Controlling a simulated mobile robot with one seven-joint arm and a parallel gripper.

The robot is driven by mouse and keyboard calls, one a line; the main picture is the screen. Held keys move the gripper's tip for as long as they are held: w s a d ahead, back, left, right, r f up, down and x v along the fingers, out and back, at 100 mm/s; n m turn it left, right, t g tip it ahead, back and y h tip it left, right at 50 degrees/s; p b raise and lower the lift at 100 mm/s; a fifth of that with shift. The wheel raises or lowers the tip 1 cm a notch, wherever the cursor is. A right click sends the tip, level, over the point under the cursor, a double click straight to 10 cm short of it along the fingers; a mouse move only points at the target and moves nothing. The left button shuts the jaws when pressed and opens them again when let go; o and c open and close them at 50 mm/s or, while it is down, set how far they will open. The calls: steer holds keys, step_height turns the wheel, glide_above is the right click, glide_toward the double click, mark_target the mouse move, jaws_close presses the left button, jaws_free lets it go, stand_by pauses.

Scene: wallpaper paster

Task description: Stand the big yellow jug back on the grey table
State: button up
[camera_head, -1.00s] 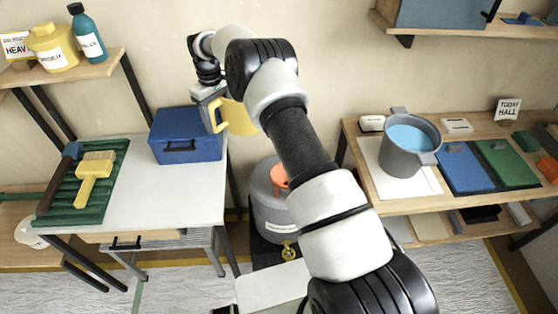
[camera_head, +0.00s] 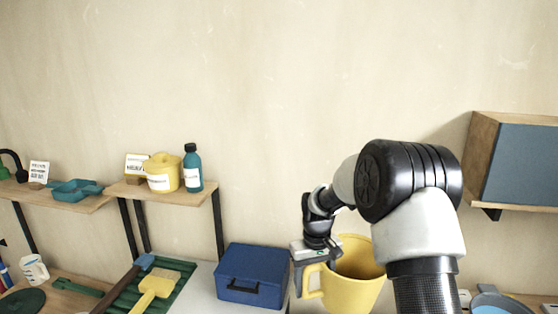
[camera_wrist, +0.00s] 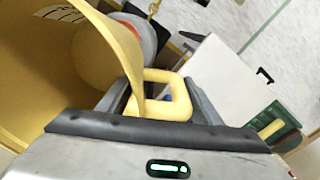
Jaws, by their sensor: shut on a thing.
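The big yellow jug (camera_head: 353,286) hangs in the air at the right of the blue box in the head view, its open mouth facing up. My gripper (camera_head: 312,265) is shut on the jug's handle at its left side. In the wrist view the jug (camera_wrist: 50,60) fills the left, and its handle (camera_wrist: 178,100) sits between the fingers of my gripper (camera_wrist: 160,105). The grey table (camera_head: 203,287) shows only in part at the bottom of the head view. Its top also shows in the wrist view (camera_wrist: 217,75). The jug's base is out of view in the head view.
A blue box (camera_head: 252,274) stands on the grey table's back right. A green tray (camera_head: 128,295) with a yellow brush (camera_head: 155,287) lies at its left. A shelf above holds a yellow pot (camera_head: 162,173) and a teal bottle (camera_head: 193,168). The table's front is out of the head view.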

steer(key=s+d+r+m, duration=0.1)
steer(key=s+d+m, duration=0.2)
steer(key=s, duration=1)
steer(key=shift+d, duration=0.7)
steer(key=shift+s+a, duration=0.1)
